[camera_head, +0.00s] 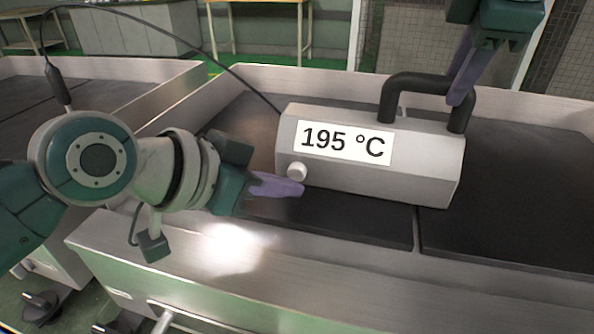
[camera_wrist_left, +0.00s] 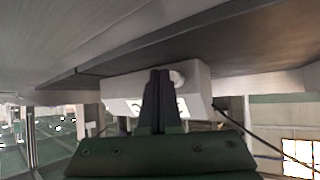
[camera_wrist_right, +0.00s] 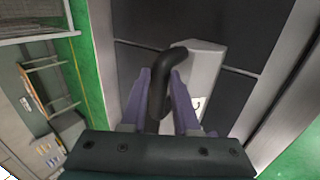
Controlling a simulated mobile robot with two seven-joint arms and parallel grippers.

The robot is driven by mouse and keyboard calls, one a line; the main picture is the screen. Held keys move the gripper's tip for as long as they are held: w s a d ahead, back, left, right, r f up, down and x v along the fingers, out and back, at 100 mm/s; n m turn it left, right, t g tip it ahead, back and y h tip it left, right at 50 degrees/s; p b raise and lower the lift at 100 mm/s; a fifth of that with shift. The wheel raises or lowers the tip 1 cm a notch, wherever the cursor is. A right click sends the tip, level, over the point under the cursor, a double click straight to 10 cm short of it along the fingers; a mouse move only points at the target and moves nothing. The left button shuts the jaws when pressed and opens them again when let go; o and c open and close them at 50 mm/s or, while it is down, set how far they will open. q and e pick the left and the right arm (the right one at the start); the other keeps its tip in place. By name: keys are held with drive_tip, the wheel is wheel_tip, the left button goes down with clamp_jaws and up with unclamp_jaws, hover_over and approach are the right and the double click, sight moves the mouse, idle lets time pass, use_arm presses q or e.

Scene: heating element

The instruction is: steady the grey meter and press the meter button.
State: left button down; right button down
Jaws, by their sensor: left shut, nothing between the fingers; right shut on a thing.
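The grey meter (camera_head: 370,165) lies on the dark cooktop plate, its label reading 195 °C. A white round button (camera_head: 297,171) sticks out low at the left of its front face; it also shows in the left wrist view (camera_wrist_left: 177,79). A black handle (camera_head: 408,82) arches over its top. My right gripper (camera_head: 458,98) is shut on the handle near its right end; the right wrist view shows the handle (camera_wrist_right: 160,85) between the fingers. My left gripper (camera_head: 300,189) is shut and empty, its tips just below the button; whether they touch it I cannot tell.
The meter sits inside a steel-rimmed trough with dark plates (camera_head: 510,200). The front steel rim (camera_head: 350,285) runs below my left gripper. A black cable (camera_head: 225,65) runs from the meter's back to the upper left. A second cooker (camera_head: 110,85) stands at left.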

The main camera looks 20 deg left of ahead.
use_arm(q)
drive_tip(key=shift+w, duration=0.3)
drive_tip(key=shift+w, duration=0.65)
idle(0.9)
drive_tip(key=shift+s, duration=0.1)
drive_tip(key=shift+s+r, duration=0.1)
drive_tip(key=shift+s, duration=0.85)
drive_tip(key=shift+s, duration=0.1)
drive_tip(key=shift+s, duration=2.45)
